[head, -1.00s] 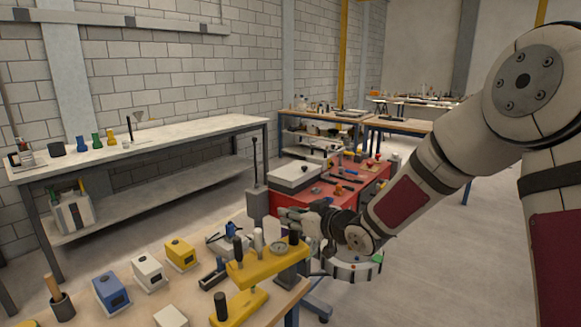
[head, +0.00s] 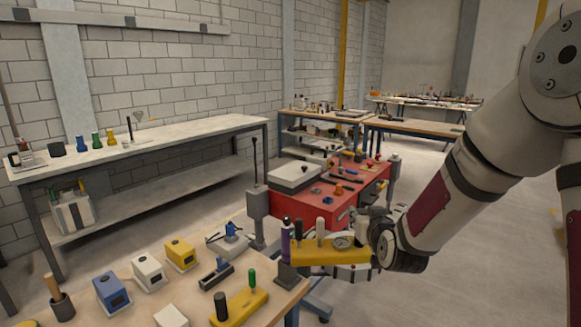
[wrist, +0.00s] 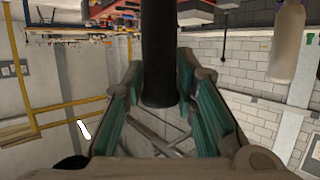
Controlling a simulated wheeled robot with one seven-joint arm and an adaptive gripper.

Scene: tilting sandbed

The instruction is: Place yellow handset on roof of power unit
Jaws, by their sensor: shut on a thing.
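The yellow handset (head: 322,257) is a long yellow bar with upright handles and a round dial on top. It is level, near the front right end of the near bench in the head view. My gripper (head: 366,224) is at its right end and moves with it. In the wrist view my gripper (wrist: 160,72) is shut on its black upright handle (wrist: 158,45); a white handle (wrist: 287,45) stands to the side. I cannot tell for sure which object is the power unit; a pale grey box (head: 294,180) sits on the red cart (head: 312,207) behind.
The near bench (head: 150,295) holds blue (head: 112,292), white (head: 149,272) and yellow (head: 181,255) boxes, and a second yellow base (head: 240,307) with black and green handles. A purple-topped post (head: 285,243) stands near its right edge. Open floor (head: 440,285) lies to the right.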

